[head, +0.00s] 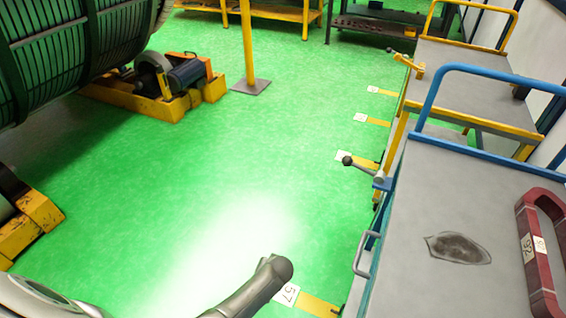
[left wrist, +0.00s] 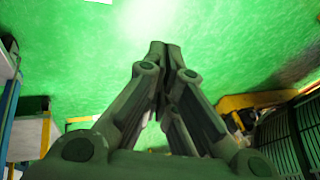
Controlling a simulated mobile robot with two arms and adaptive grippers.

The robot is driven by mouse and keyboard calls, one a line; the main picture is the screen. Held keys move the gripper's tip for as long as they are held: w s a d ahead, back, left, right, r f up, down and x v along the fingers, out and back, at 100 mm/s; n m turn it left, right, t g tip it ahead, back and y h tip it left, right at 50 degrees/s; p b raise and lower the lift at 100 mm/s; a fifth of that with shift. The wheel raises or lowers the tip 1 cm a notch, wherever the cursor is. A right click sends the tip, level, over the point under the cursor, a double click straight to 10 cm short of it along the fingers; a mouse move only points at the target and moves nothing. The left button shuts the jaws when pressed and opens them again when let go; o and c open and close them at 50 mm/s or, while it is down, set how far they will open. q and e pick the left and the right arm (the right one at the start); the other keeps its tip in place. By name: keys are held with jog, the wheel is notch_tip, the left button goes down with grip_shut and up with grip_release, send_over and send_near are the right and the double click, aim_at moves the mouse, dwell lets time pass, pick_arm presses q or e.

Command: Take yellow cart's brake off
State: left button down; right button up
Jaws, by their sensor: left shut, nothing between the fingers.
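The yellow cart (head: 470,80) stands at the upper right in the head view, with a grey top and yellow frame. Its brake lever (head: 408,62) is yellow with a small dark knob and sticks out leftward from the cart's left side. My left gripper (left wrist: 158,48) shows in the left wrist view with its two dark fingers together and nothing between them, over bare green floor. A grey part of my arm (head: 248,292) shows at the bottom of the head view, well away from the brake lever. My right gripper is not in view.
A blue cart (head: 408,230) stands nearer, with its own brake lever (head: 365,170) and a red coil (head: 541,255) on top. The large stator (head: 70,45) and a yellow-based roller (head: 165,95) are at left. A yellow post (head: 249,45) stands beyond. Green floor between is clear.

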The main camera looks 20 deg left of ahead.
pick_arm(q)
jog(key=s+f+m+h, duration=0.1)
jog(key=s+f, duration=0.4)
jog(key=s, duration=0.8)
jog(key=s+f+m+g+h, duration=0.1)
jog(key=s+f, duration=0.5)
jog(key=s, duration=0.7)
jog(key=s+f+m+g+h, duration=0.1)
jog(key=s+f, duration=0.5)
jog(key=s, duration=0.6)
jog(key=shift+s+f+h, duration=0.2)
jog(key=shift+s+h, duration=0.2)
jog(key=shift+h, duration=0.2)
jog(key=shift+s+a, duration=0.1)
